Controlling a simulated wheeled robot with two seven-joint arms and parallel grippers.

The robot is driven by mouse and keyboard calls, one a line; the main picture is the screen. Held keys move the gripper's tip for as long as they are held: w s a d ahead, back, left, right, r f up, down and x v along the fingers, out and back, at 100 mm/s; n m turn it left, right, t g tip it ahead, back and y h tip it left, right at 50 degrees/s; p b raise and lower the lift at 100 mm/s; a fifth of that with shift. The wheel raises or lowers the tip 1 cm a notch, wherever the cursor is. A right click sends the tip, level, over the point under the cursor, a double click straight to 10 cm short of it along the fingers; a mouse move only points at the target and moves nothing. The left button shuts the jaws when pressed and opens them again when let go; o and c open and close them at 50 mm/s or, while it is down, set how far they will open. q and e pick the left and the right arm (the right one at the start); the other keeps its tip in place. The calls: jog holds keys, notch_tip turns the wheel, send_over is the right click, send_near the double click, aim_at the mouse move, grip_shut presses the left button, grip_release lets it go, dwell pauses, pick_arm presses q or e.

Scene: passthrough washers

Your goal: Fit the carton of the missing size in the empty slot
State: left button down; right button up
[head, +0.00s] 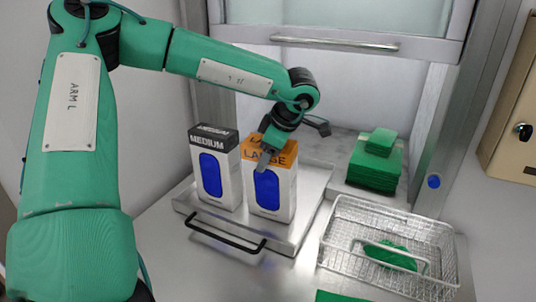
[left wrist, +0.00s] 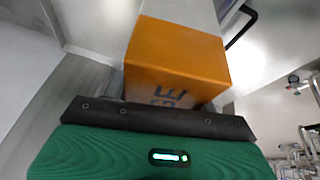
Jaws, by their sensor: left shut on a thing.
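A white carton with an orange top band marked LARGE (head: 269,202) stands upright at the right of a metal tray (head: 308,208) with a black front handle. My left gripper (head: 268,160) is shut on this carton from above, at its top. Its orange top fills the middle of the left wrist view (left wrist: 178,55), just beyond the gripper. A carton with a dark top band marked MEDIUM (head: 212,170) stands upright just left of it. I cannot make out slots in the tray; the cartons hide much of its floor. My right gripper is not in view.
A wire basket (head: 335,215) with a green cloth (head: 390,256) in it stands at the right. Stacked green cloths (head: 376,165) lie behind it. A raised glass door (head: 350,20) with a bar handle hangs above the opening at the back.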

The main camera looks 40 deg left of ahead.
pick_arm(q)
jog(key=c, duration=0.9)
grip_release()
jog(key=shift+f, duration=0.1)
jog(key=o, duration=0.5)
jog(key=shift+c, duration=0.2)
